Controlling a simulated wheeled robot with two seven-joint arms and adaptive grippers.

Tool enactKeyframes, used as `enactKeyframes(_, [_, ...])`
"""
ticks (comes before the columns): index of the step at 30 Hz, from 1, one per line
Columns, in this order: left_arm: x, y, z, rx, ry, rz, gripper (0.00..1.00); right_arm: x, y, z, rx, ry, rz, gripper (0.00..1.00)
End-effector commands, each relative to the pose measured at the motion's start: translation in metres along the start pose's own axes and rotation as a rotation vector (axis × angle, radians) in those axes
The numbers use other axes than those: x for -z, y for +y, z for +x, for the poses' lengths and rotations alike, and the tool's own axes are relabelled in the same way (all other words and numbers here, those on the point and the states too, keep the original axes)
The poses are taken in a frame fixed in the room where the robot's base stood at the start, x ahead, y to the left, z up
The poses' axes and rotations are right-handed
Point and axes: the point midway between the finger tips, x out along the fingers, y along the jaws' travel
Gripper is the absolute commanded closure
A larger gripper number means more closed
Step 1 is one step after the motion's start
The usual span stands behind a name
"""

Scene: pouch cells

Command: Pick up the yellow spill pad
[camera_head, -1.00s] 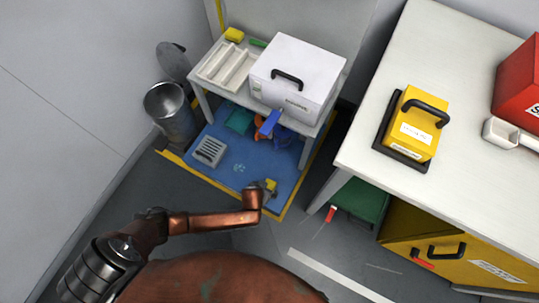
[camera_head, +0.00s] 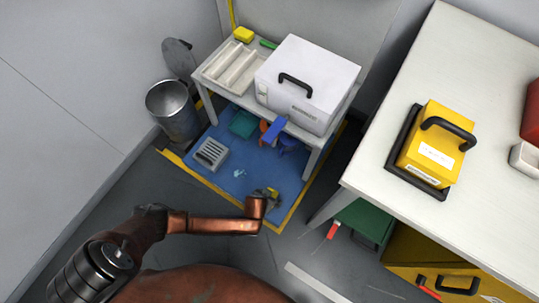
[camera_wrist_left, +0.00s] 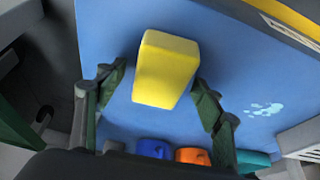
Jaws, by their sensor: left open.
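The yellow spill pad (camera_wrist_left: 166,69) is a plain yellow block on the blue floor mat (camera_wrist_left: 225,50). In the left wrist view it sits between the two fingers of my left gripper (camera_wrist_left: 160,80), with a gap on each side. The gripper is open and empty. In the head view my left gripper (camera_head: 271,199) is over the mat's front right part, and a bit of the yellow pad (camera_head: 272,191) shows beside it, mostly hidden. My right gripper is not in view.
A white table (camera_head: 207,88) with a white case (camera_head: 310,78) and another yellow block (camera_head: 243,34) stands over the mat's back. A grey vent-like item (camera_head: 211,154) lies on the mat. A bin (camera_head: 172,108) is left; a workbench (camera_head: 500,60) is right.

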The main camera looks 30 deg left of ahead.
Motion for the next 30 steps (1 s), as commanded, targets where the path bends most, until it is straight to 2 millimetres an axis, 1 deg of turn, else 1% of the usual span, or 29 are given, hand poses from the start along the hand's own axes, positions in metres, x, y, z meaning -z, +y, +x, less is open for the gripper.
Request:
enactKeyframes(21, [-0.0024,0.0002,0.0048,0.0,-0.001,0.0,0.38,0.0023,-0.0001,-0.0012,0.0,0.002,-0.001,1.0])
enactKeyframes(30, [-0.0027,0.0,0.0049,0.0,-0.001,0.0,0.59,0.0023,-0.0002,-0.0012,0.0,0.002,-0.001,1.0])
